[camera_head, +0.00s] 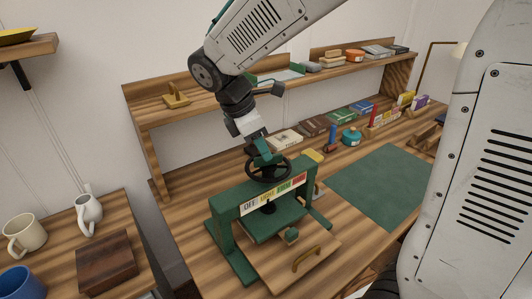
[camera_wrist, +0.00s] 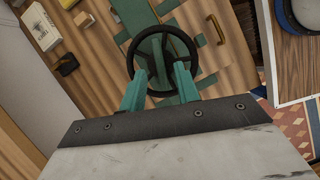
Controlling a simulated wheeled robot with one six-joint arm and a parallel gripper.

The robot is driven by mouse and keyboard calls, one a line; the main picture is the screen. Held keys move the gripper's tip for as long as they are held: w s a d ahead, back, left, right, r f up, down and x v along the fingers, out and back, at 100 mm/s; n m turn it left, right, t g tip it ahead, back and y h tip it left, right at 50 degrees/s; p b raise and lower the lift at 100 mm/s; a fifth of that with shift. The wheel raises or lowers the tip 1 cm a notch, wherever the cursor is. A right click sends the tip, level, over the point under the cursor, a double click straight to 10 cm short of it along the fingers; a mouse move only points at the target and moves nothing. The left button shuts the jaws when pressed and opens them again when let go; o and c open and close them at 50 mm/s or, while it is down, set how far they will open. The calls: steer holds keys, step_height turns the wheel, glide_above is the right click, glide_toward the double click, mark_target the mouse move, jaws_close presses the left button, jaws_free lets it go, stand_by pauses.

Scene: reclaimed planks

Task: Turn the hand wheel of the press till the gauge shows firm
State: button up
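The green press (camera_head: 238,228) stands on the wooden bench. Its dark round hand wheel (camera_head: 283,164) is on top, and the wheel also shows in the wrist view (camera_wrist: 194,50). The gauge (camera_head: 274,194) is a strip on the front beam with white "OFF", yellow, green and red sections; I cannot make out its pointer. My gripper (camera_head: 264,160) points down at the wheel from above. In the wrist view, its two teal fingers (camera_wrist: 160,75) are apart and overlap the near part of the wheel. I cannot tell whether they touch it.
A wooden board with a brass handle (camera_head: 308,259) lies at the press's front. A green mat (camera_head: 382,186) covers the bench to the right. Books and small items line the back, below a shelf (camera_head: 160,110). Mugs (camera_head: 25,232) and a dark box (camera_head: 106,262) stand on the left table.

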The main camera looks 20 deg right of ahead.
mark_target(268, 168)
steer(key=shift+x, duration=1.4)
jaws_close()
steer(key=shift+m, duration=0.3)
steer(key=m+g, duration=0.1)
steer(key=m, duration=0.3)
steer(key=shift+w+g+y, duration=0.15)
steer(key=shift+g+y, duration=0.25)
steer(key=m+g+y, duration=0.1)
steer(key=m, duration=0.4)
steer(key=shift+w+d+r, duration=0.1)
steer(key=shift+m, duration=0.3)
